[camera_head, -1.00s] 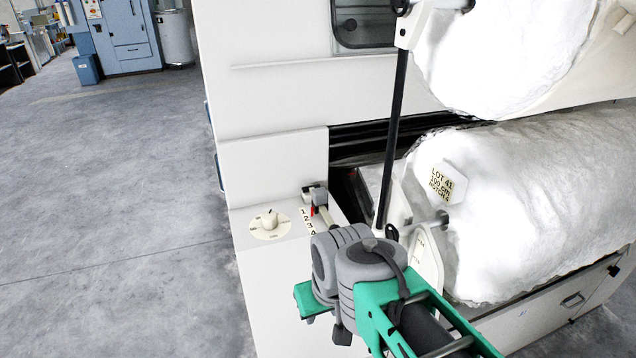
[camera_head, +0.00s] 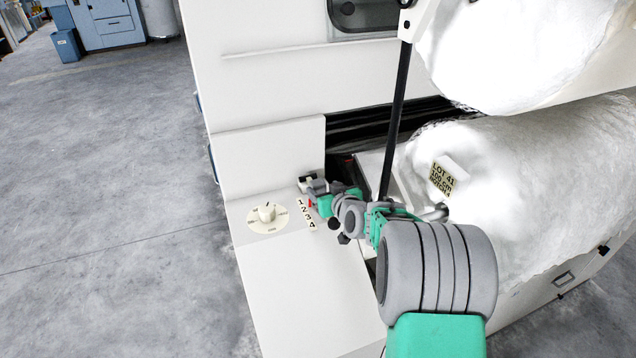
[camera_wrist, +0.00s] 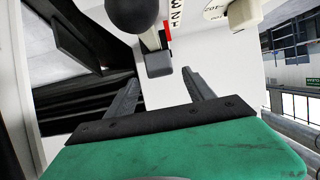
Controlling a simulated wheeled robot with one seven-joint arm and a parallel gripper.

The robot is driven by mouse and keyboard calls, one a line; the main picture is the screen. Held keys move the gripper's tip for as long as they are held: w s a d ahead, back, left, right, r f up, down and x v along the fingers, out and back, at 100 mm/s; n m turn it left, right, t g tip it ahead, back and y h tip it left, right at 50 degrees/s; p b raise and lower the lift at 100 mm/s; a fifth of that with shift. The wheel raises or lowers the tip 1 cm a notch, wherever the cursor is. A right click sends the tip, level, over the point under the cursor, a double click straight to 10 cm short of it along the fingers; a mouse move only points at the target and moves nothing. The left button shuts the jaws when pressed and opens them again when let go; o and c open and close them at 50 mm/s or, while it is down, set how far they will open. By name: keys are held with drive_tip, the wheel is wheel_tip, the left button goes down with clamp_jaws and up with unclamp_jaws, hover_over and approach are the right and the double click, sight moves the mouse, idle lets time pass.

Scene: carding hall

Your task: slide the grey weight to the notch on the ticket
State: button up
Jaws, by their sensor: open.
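The ticket (camera_head: 443,181) on the white roll reads LOT 41, with a bottom NOTCH line whose small digit looks like 4. The number strip (camera_head: 305,214) runs 1 to 4 on the machine's white ledge. The grey weight (camera_wrist: 158,64) is a small block with a red pointer (camera_wrist: 167,31) near the strip's 1 end, in the wrist view. My gripper (camera_head: 317,190) is at the strip's far end, mostly hiding the weight in the head view. In the wrist view my open gripper (camera_wrist: 160,77) has its fingertips either side of the weight's near end, apparently not gripping it.
A black ball knob (camera_wrist: 133,14) is close to the weight. A cream dial (camera_head: 267,214) sits left of the strip. A black rod (camera_head: 397,120) rises beside my arm, and the white roll (camera_head: 540,190) bulges to the right. The ledge's front is clear.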

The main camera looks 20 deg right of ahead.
sight(320, 187)
drive_tip(key=p+x, duration=0.1)
drive_tip(key=x, duration=0.5)
drive_tip(key=shift+s, duration=0.1)
drive_tip(key=shift+c, duration=0.2)
clamp_jaws()
idle(0.5)
